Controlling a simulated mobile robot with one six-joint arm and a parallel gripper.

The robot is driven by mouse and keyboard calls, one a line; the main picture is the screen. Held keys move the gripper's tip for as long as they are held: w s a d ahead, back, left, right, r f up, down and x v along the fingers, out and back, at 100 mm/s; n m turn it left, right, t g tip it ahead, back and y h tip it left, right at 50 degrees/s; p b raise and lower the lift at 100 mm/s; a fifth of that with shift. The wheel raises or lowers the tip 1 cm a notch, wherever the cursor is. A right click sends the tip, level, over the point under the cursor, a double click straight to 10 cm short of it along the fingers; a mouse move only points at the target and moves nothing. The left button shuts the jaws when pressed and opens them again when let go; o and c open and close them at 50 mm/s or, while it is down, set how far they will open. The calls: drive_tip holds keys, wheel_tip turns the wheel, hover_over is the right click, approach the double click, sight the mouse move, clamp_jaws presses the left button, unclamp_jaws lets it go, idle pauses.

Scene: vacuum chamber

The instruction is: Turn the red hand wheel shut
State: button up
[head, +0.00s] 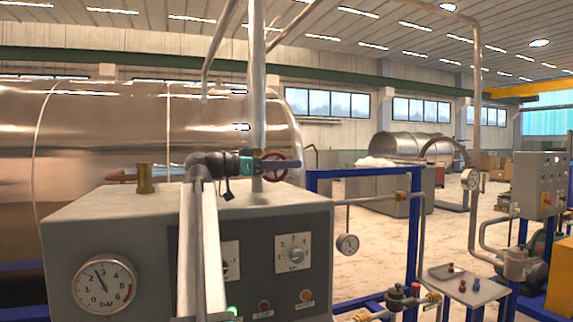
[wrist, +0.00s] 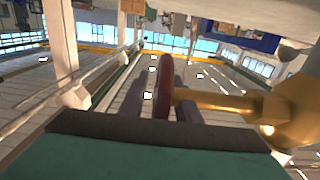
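The red hand wheel (head: 281,168) stands above the right part of the grey control box in the head view. In the wrist view the wheel (wrist: 165,82) is seen edge-on, with a brass stem (wrist: 225,104) running right from it to a larger brass body. My gripper (head: 268,166) is at the wheel and partly covers it in the head view. In the wrist view its two dark fingers (wrist: 156,98) lie on either side of the rim. A gap shows between the left finger and the rim; the right finger is close to it, and contact cannot be told.
The grey box (head: 150,215) carries a pressure gauge (head: 104,284), switches and lamps. A brass fitting (head: 145,178) stands on its top left. A vertical pipe (head: 257,85) rises behind my gripper. A blue frame (head: 365,172) stands to the right, with open floor beyond.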

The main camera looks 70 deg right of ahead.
drive_tip(key=shift+c, duration=0.5)
clamp_jaws()
drive_tip(key=shift+t+y, duration=0.3)
drive_tip(key=shift+d+f+t+y+b, duration=0.15)
drive_tip(key=shift+f+t+y+b, duration=0.15)
drive_tip(key=shift+t+y+b, duration=0.25)
drive_tip(key=shift+f+t+y, duration=0.25)
drive_tip(key=shift+t+y, duration=0.2)
drive_tip(key=shift+t, duration=0.2)
drive_tip(key=shift+f+t+y, duration=0.2)
drive_tip(key=shift+t+y, duration=0.2)
drive_tip(key=shift+t, duration=0.2)
drive_tip(key=shift+w+a+f+t+y+p, duration=0.1)
drive_tip(key=shift+f+t+y+p, duration=0.15)
drive_tip(key=shift+t+y, duration=0.25)
drive_tip(key=shift+a+f+t+y+p, duration=0.1)
drive_tip(key=shift+t+y+p, duration=0.15)
drive_tip(key=shift+t+y, duration=0.2)
drive_tip(key=shift+w+a+f+t+y+p, duration=0.1)
drive_tip(key=shift+f+t+y+p, duration=0.2)
drive_tip(key=shift+t+p, duration=0.15)
